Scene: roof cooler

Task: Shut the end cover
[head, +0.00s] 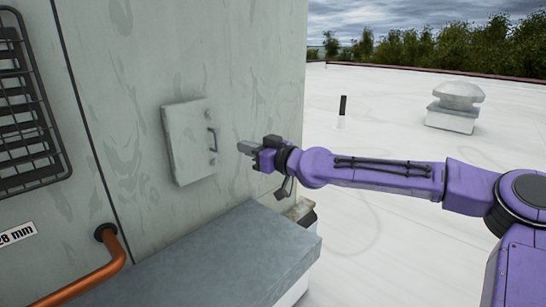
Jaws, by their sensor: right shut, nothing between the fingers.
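The end cover (187,144) is a small pale rectangular panel with a dark bar handle (212,139) near its right edge, on the grey cooler wall. It looks close to the wall, but I cannot tell if it is fully flush. My right gripper (242,147) is shut and empty, its tips pointing left, a little right of the handle and apart from it in the picture. My left gripper is not in view.
A grey metal ledge (200,262) runs below the cover. An orange pipe (88,277) and a black wire rack (27,110) are at the left. The white roof (400,235) is open at the right, with a vent (453,108) farther back.

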